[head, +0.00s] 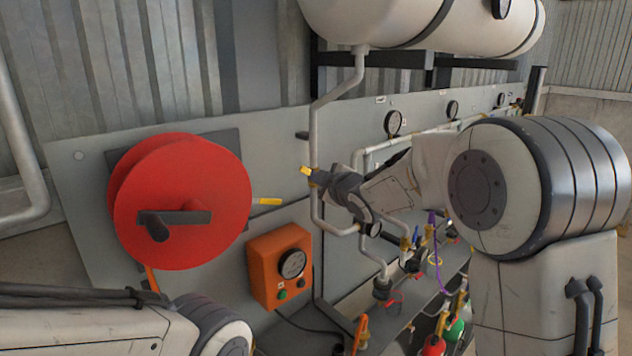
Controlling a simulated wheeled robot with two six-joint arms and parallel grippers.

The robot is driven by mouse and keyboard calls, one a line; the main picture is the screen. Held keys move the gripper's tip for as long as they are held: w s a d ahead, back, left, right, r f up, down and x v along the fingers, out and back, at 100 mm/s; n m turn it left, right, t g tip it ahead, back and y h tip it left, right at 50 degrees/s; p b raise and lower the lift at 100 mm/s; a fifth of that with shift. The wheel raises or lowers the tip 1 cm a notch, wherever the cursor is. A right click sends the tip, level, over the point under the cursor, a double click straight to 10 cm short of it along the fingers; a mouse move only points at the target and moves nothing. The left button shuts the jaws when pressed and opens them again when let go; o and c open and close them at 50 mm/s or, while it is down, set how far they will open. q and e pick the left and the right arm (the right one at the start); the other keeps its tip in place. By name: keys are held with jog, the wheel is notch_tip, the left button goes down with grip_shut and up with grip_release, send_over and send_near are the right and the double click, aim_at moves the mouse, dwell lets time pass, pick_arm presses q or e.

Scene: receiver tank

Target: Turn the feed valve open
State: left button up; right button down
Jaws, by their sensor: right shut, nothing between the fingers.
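A vertical grey pipe (313,125) runs down from the white tank (420,22). A small yellow lever (306,171) shows at this pipe, probably the feed valve's handle; the valve body is mostly hidden behind my gripper. My right gripper (318,180) comes in from the right with its fingertips close by the lever. It is shut and empty. Whether it touches the lever I cannot tell. My left gripper is out of view; only my left arm shows at the bottom left.
A red hose reel (180,202) stands out from the grey panel at the left. An orange box with a gauge (280,265) sits below it. Pipes, small valves and gauges (393,122) crowd the panel at the right, behind and below my right arm.

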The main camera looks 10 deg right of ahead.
jog(key=a+f+n+t+y+b, duration=0.2)
jog(key=a+f+n+t+b, duration=0.1)
jog(key=a+f+n, duration=0.35)
jog(key=s+d+f+n+t+h+b, duration=0.3)
jog(key=s+f+n+t+h+b, duration=0.15)
jog(key=f+n+t, duration=0.2)
jog(key=w+d+r+p, duration=0.1)
jog(key=w+r+p, duration=0.7)
jog(key=shift+w+d+r+p, duration=0.15)
jog(key=shift+w+r+p, duration=0.1)
jog(key=shift+w+p, duration=0.15)
